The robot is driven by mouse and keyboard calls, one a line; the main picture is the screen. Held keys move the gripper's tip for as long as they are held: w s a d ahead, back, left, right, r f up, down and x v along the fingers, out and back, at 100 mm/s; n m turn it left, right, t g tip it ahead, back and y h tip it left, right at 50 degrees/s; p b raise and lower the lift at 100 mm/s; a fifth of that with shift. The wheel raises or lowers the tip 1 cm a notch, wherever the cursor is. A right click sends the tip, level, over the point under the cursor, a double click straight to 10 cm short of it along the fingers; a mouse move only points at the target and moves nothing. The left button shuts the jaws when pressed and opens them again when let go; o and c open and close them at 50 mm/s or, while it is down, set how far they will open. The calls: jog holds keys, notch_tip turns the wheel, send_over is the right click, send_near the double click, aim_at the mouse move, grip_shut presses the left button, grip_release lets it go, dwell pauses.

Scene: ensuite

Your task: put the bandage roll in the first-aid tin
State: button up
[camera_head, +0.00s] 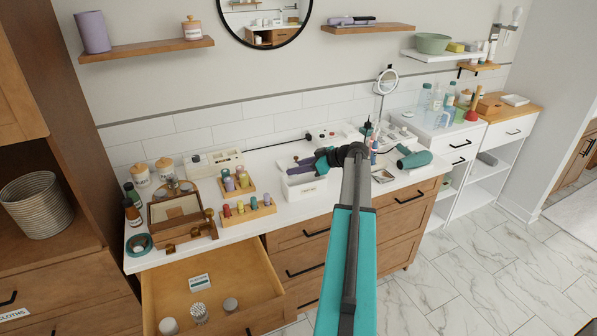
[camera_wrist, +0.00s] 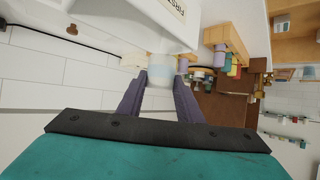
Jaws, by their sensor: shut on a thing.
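The white first-aid tin (camera_head: 306,190) stands on the white counter near its middle, open at the top as far as I can tell. Its labelled wall (camera_wrist: 140,22) also fills the top of the wrist view. My gripper (camera_head: 302,163) is over the tin's back left part in the head view. In the wrist view its purple fingers (camera_wrist: 161,76) are shut on a pale, whitish roll (camera_wrist: 161,68), which appears to be the bandage roll. The roll looks close to the tin's edge; I cannot tell whether they touch. The roll is not clear in the head view.
Left of the tin are wooden racks with coloured bottles (camera_head: 249,210) and an open wooden box (camera_head: 176,212). A teal hairdryer (camera_head: 413,158) lies to the right. Below, an open drawer (camera_head: 260,272) holds several small items. A round mirror (camera_head: 382,82) stands behind.

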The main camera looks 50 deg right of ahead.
aim_at(297, 177)
jog(key=shift+f+p, duration=0.45)
jog(key=shift+f, duration=0.65)
jog(key=shift+f+b, duration=0.65)
jog(key=shift+b, duration=0.35)
jog(key=o, duration=1)
jog(key=shift+r, duration=0.25)
